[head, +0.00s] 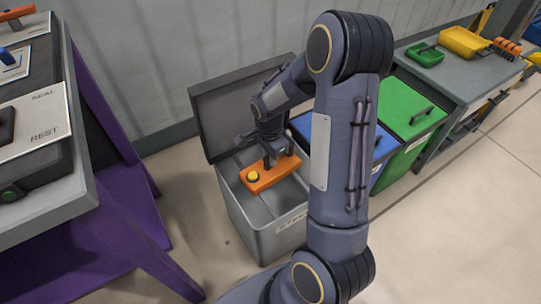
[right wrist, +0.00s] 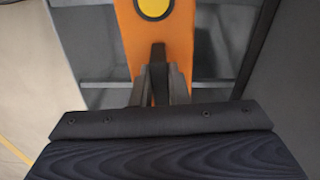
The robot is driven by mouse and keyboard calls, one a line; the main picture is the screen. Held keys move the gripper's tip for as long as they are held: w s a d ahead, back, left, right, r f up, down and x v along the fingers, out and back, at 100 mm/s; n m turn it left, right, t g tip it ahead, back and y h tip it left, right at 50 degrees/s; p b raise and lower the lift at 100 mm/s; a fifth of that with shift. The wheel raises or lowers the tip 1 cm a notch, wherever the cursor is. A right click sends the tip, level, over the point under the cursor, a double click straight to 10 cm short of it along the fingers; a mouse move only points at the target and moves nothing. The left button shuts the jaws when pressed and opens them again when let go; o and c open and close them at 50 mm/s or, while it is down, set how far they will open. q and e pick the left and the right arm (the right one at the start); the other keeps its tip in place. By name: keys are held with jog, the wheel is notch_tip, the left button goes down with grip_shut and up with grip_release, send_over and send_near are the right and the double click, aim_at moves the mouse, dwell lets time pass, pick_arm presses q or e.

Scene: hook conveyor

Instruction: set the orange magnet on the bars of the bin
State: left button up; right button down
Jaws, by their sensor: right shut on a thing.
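The orange magnet (head: 266,178), a long block with a round yellow button at one end, is at the open mouth of the grey bin (head: 265,230). My right gripper (head: 278,158) is above it and shut on its dark upright handle. In the right wrist view, the orange magnet (right wrist: 155,45) runs away from the fingers (right wrist: 158,88). The bin's grey bars (right wrist: 103,84) cross beneath it. I cannot tell whether the magnet touches the bars. My left gripper is not in view.
The grey bin's dark lid (head: 222,115) stands open behind. A blue bin (head: 335,140) and a green bin (head: 408,110) stand to the right. A bench (head: 85,185) with purple legs is at left. The floor in front is clear.

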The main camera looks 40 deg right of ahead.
jog(key=shift+f, duration=0.1)
jog(key=c, duration=1.4)
grip_release()
jog(key=shift+o, duration=0.4)
